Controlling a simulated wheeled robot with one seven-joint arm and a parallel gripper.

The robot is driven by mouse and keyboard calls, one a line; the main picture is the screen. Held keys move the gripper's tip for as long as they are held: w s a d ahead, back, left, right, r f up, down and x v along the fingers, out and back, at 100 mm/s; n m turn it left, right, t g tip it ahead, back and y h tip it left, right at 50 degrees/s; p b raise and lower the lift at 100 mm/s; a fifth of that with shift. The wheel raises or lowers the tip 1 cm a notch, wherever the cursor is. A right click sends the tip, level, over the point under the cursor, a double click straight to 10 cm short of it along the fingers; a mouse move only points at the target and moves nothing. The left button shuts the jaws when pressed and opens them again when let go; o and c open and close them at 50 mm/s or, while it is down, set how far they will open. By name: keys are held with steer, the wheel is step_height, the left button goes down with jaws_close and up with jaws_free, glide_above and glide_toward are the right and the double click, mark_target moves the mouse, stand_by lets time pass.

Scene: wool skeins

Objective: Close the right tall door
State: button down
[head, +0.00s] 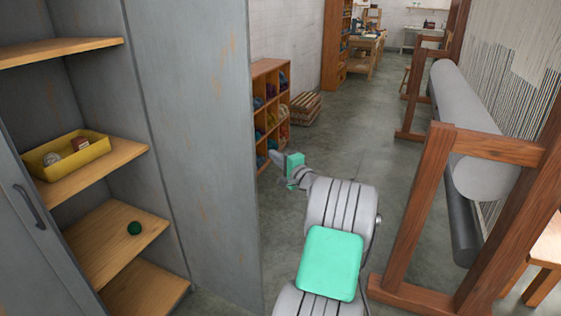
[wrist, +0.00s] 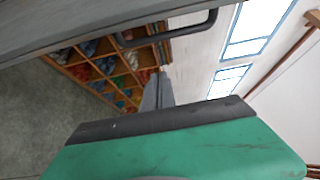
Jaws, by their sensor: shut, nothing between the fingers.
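The right tall door (head: 205,140) is a worn grey panel standing open at the right side of a grey cabinet. In the wrist view a grey door panel (wrist: 70,22) crosses the top, with a dark bar handle (wrist: 165,28) on it. My gripper (head: 273,156) is just beyond the door's free edge in the head view, on its outer side. In the wrist view its fingers (wrist: 158,88) are together and empty, a little below the handle in the picture. I cannot tell whether they touch the door.
Another grey door with a handle (head: 28,205) is at far left. A wooden loom (head: 415,200) stands close on the right. A cubby shelf (head: 270,105) stands behind my gripper.

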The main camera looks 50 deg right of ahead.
steer(key=w+a, duration=0.3)
steer(key=shift+a+p, duration=0.1)
steer(key=shift+p, duration=0.3)
